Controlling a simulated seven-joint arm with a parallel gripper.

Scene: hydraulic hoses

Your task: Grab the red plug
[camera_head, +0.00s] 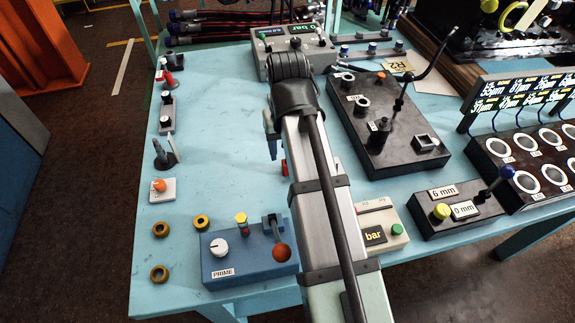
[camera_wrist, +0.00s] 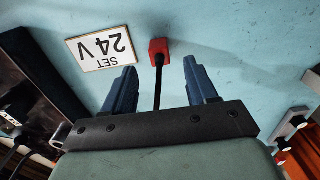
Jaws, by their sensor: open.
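The red plug (camera_wrist: 159,46) lies on the light blue tabletop in the wrist view. A black cable runs from it toward my gripper and passes between the fingers. My gripper (camera_wrist: 160,74) is open, with its two blue fingers either side of the cable; the plug is beyond the fingertips, and no contact shows. In the head view my gripper (camera_head: 269,150) points down over the table, partly hidden by my arm. A small red piece (camera_head: 284,168) shows beside my arm there; I cannot tell for sure that it is the plug.
A white "SET 24 V" label (camera_wrist: 101,48) lies beside the plug. A blue PRIME box (camera_head: 247,255) stands at the front, a dark lever panel (camera_head: 385,135) right of my arm, and a grey gauge box (camera_head: 292,50) behind. The table's left middle is mostly clear.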

